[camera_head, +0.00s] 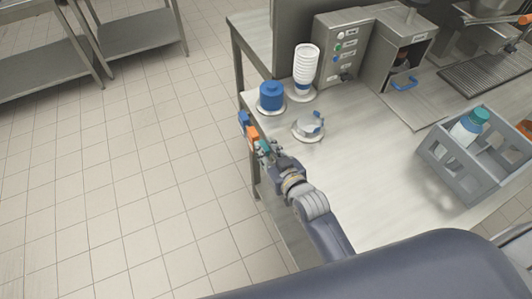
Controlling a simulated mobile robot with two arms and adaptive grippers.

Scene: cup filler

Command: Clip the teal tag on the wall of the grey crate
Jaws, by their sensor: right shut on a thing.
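My right gripper (267,152) is at the left edge of the steel table, shut on the teal tag (264,147), which is small and partly hidden by the fingers. An orange tag (252,133) and a blue tag (244,118) sit in a row just beyond it along the same edge. The grey crate (459,167) stands on the right of the table, well apart from the gripper. It has divided compartments and holds a bottle with a teal cap (480,115). My left gripper is not in view.
A control box (340,48) and a dispenser (400,50) are at the back. The table (370,150) between gripper and crate is clear.

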